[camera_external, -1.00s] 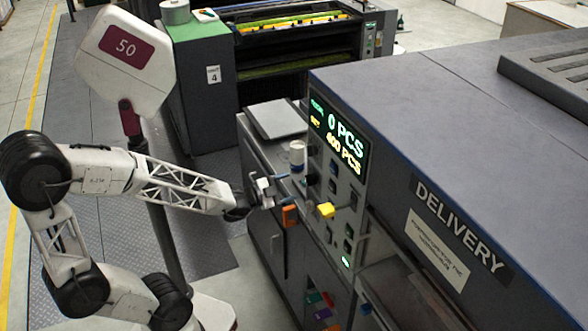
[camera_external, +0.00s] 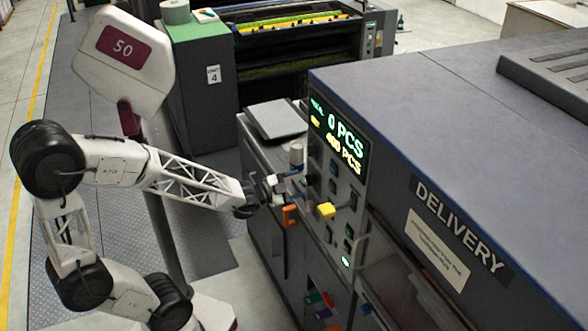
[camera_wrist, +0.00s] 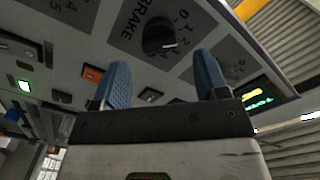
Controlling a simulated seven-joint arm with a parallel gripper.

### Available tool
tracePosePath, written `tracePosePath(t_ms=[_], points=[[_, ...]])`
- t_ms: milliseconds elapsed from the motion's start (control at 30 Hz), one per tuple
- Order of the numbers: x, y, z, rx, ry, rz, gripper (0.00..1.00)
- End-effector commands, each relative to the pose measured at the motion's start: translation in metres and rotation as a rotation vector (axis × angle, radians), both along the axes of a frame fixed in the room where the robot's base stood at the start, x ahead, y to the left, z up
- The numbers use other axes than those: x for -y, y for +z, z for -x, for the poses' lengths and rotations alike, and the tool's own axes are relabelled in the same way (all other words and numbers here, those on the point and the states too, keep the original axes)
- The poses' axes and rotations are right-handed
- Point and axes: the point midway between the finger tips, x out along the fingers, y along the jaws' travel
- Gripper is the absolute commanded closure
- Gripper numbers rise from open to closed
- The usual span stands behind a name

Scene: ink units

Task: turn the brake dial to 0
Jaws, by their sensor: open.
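The brake dial (camera_wrist: 158,37) is a round black knob on a grey panel, under the printed word BRAKE (camera_wrist: 135,20) in the wrist view. A printed scale with a 0 lies beside the knob; I cannot tell which mark it points to. My gripper (camera_wrist: 163,72) has two blue-padded fingers standing apart with nothing between them. The knob lies beyond the fingertips, roughly in line with the gap, and appears apart from them. In the external view my gripper (camera_external: 283,190) is close to the control panel; I cannot pick out the dial there.
An orange block (camera_external: 290,215) and a yellow block (camera_external: 326,210) stick out from the machine near my gripper. The lit display (camera_external: 340,140) reads 0 PCS and 400 PCS.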

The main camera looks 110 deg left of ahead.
Motion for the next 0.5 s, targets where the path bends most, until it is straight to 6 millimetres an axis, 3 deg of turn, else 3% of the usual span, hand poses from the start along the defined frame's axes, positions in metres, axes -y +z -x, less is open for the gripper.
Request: tracePosePath(t_ms=[500], points=[[-0.03, 0.0, -0.03, 0.001, 0.001, 0.0, 0.33]])
